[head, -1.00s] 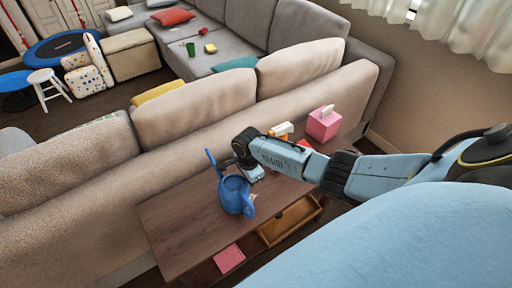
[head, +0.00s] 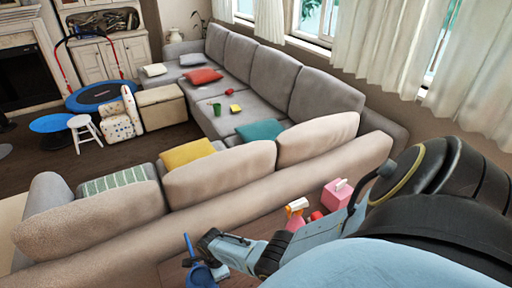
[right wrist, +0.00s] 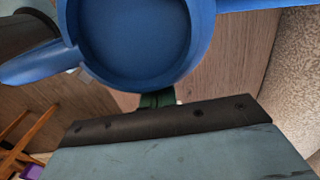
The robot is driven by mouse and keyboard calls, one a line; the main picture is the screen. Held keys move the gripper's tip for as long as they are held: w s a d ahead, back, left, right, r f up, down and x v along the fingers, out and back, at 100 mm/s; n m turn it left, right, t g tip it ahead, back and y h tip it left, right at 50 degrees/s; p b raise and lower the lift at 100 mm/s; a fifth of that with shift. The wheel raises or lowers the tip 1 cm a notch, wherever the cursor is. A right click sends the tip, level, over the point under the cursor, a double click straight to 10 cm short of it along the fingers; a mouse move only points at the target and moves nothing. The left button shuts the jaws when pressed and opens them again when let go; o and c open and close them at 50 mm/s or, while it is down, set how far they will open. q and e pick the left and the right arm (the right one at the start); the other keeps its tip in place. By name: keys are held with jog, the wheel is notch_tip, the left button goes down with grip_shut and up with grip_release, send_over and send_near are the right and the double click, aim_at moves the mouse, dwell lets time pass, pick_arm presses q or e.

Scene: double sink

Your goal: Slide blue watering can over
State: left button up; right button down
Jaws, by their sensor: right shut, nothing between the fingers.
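The blue watering can (head: 199,274) stands on the brown wooden table (head: 262,227) at the bottom edge of the head view, partly cut off. Its thin blue upright part (head: 189,246) rises at the left. In the right wrist view the can (right wrist: 135,42) fills the upper left, with its round opening toward the camera. My right gripper (right wrist: 158,99) is shut and empty, its dark green fingertips right beside the can's body. I cannot tell whether they touch it. My left gripper is not in view.
A pink tissue box (head: 338,194), a spray bottle (head: 296,214) and a red item (head: 316,216) are on the table near my right arm. The beige sofa back (head: 215,215) runs along the table's far side. The wrist view shows bare tabletop (right wrist: 237,65) right of the can.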

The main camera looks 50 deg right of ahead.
jog(key=shift+w+a+f, duration=0.1)
jog(key=shift+w+a, duration=0.25)
jog(key=shift+a, duration=0.45)
jog(key=shift+w+a, duration=0.1)
jog(key=shift+a, duration=0.1)
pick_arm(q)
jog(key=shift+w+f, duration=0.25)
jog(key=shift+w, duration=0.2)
pick_arm(e)
jog(key=shift+a, duration=0.1)
